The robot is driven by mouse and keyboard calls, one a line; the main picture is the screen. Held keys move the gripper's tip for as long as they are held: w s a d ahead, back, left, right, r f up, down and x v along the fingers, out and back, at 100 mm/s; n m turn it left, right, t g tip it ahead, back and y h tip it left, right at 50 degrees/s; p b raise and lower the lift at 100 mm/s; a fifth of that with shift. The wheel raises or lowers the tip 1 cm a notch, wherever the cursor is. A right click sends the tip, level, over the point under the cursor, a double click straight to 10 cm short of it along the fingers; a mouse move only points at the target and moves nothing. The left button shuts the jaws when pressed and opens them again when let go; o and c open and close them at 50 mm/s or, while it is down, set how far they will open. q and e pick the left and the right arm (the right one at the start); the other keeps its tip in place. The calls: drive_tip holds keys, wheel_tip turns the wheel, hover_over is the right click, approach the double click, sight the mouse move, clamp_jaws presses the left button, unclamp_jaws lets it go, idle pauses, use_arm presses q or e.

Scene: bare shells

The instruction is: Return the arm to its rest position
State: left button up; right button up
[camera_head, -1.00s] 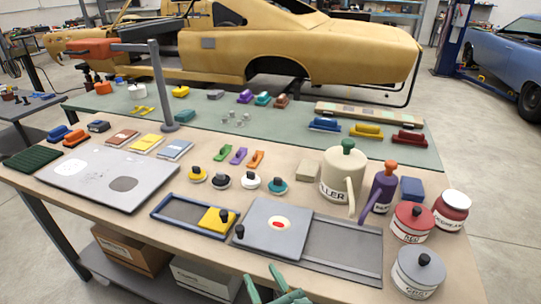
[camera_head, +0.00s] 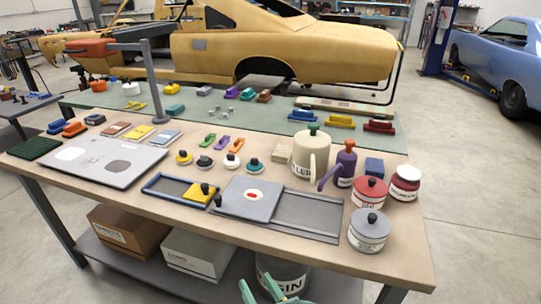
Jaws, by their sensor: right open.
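My right gripper (camera_head: 258,286) shows at the bottom edge, in front of the workbench (camera_head: 400,258) and apart from it. Its green fingers are spread, with nothing seen between them. The rest of my right arm is below the picture. My left gripper is not in view.
The bench holds a grey panel (camera_head: 90,178), a blue-framed tray (camera_head: 160,192), a grey sliding plate (camera_head: 232,207), a cream jug (camera_head: 322,150), and red (camera_head: 369,193) and grey (camera_head: 368,233) pots. Boxes (camera_head: 125,238) and a labelled bin (camera_head: 285,272) sit below. Floor at right is clear.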

drive_tip(key=d+f+m+g+h, duration=0.1)
drive_tip(key=d+f+m+g, duration=0.15)
drive_tip(key=f+m, duration=0.35)
drive_tip(key=d+f+m+g+h, duration=0.1)
drive_tip(key=d+f+m+h, duration=0.15)
drive_tip(key=f+m, duration=0.4)
drive_tip(key=s+d+f+m+g+h, duration=0.1)
drive_tip(key=s+d+f+m+g, duration=0.1)
drive_tip(key=s+d+f+m, duration=0.4)
drive_tip(key=s+d+f+m+g+h, duration=0.1)
drive_tip(key=s+d+f+m+g, duration=0.15)
drive_tip(key=f, duration=0.65)
drive_tip(key=s+d+f+m+g+h, duration=0.1)
drive_tip(key=s+d+f+m, duration=0.35)
drive_tip(key=d+f, duration=0.2)
drive_tip(key=s+d+f+m+g, duration=0.2)
drive_tip(key=s+f+m, duration=0.1)
drive_tip(key=s, duration=0.7)
drive_tip(key=s+d+f+m+g+h, duration=0.1)
drive_tip(key=s+d+f+m+g, duration=0.1)
drive_tip(key=s, duration=0.8)
drive_tip(key=s+d+f+m+g, duration=0.2)
drive_tip(key=s+d+f+m, duration=0.1)
drive_tip(key=s, duration=0.8)
drive_tip(key=shift+d+f+m+h, duration=0.4)
drive_tip(key=shift+f+m, duration=0.1)
drive_tip(key=shift+m, duration=0.25)
